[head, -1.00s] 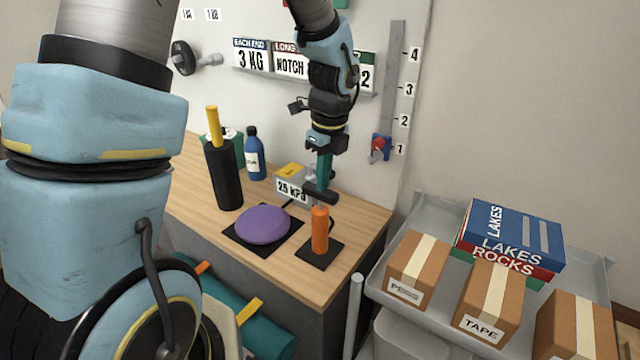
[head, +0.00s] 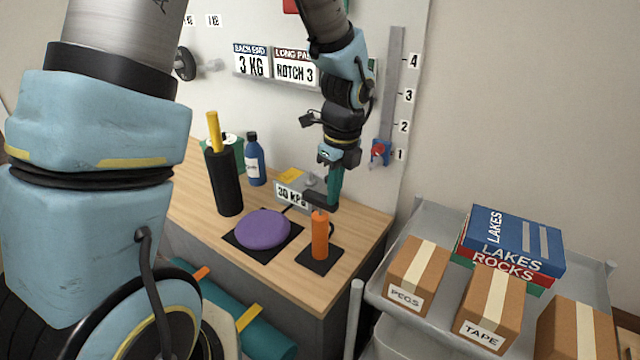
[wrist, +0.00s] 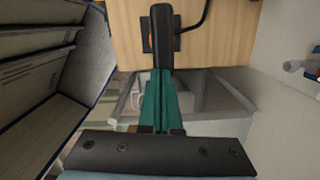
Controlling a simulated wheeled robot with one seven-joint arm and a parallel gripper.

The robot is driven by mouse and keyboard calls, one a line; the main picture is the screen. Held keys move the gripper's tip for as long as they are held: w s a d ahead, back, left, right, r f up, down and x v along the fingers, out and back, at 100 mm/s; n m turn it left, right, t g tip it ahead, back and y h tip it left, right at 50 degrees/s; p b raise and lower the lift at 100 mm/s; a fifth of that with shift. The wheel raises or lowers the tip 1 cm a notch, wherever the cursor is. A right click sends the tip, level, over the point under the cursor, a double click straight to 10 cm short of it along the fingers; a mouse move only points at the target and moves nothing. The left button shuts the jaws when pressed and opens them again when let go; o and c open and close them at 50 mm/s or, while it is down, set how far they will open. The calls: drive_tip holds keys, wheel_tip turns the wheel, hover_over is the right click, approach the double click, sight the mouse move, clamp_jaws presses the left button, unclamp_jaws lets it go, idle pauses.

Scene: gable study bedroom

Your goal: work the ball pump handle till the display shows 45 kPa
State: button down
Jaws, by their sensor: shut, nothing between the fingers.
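The ball pump (head: 320,240) is an upright orange cylinder on a black base plate, near the bench's front right corner. Its black bar handle (head: 316,199) sits low, just above the cylinder top. The display (head: 292,195) behind it reads 30 kPa. A purple ball (head: 263,229), flattened in shape, lies on a black mat left of the pump. My gripper (head: 333,204) is shut and empty, its teal fingers pointing down at the handle's right end. In the wrist view the handle (wrist: 162,40) lies at the fingertips (wrist: 161,72) and hides most of the pump; contact is unclear.
A black cylinder with a yellow top (head: 222,180) and a blue bottle (head: 254,160) stand at the bench's back left. A grey cart (head: 376,282) at the right holds boxes and books (head: 512,240). Bare wood (head: 290,275) shows at the bench's front.

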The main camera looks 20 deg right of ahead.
wheel_tip(320, 180, up, 11)
drive_tip(key=b, duration=0.1)
drive_tip(key=shift+s+d+f, duration=0.2)
drive_tip(key=shift+s+d, duration=0.05)
drive_tip(key=shift+s, duration=0.2)
idle(0.4)
drive_tip(key=a+f+n, duration=0.3)
drive_tip(key=a+n, duration=1)
drive_tip(key=n, duration=0.1)
drive_tip(key=a+f+n, duration=0.4)
drive_tip(key=a+n, duration=0.9)
drive_tip(key=n, duration=0.1)
drive_tip(key=shift+a+n+t+h, duration=0.3)
drive_tip(key=shift+n+h, duration=0.1)
